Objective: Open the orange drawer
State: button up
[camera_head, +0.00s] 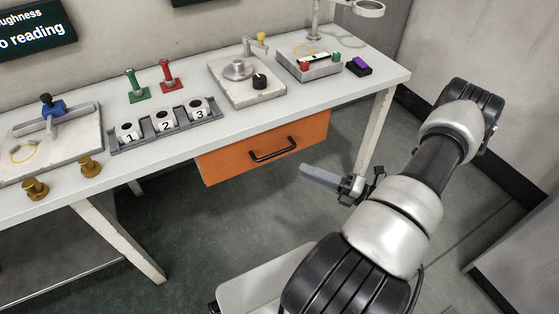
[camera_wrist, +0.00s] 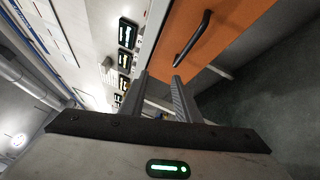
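The orange drawer (camera_head: 225,163) hangs under the white worktop, its front close to the table's front edge, with no open gap visible. Its black bar handle (camera_head: 273,150) is near the middle of the front. In the wrist view the orange front (camera_wrist: 232,22) fills the upper right, with the handle (camera_wrist: 192,38) ahead of the fingertips. My gripper (camera_head: 304,171) is to the right of and below the handle, apart from it. In the wrist view my gripper's two grey fingers (camera_wrist: 160,77) are spread with nothing between them.
The white worktop (camera_head: 245,118) carries a rack of numbered blocks (camera_head: 165,127), a lapping plate (camera_head: 246,82), brass weights (camera_head: 36,189) and other small items. A table leg (camera_head: 375,130) stands behind my gripper. The floor in front of the drawer is open.

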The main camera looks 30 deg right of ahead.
aim_at(276, 154)
notch_tip(276, 154, down, 6)
jog(key=s+d+m+t+h+b, duration=0.1)
jog(key=s+d+m+t+h, duration=0.15)
jog(key=m, duration=0.25)
jog(key=shift+t+h, duration=0.45)
jog(key=x, duration=0.6)
jog(key=b+x, duration=0.1)
jog(key=x, duration=0.4)
jog(key=b+x, duration=0.1)
jog(key=x, duration=0.5)
jog(key=shift+w+d, duration=0.15)
jog(key=shift+w, duration=0.25)
grip_shut()
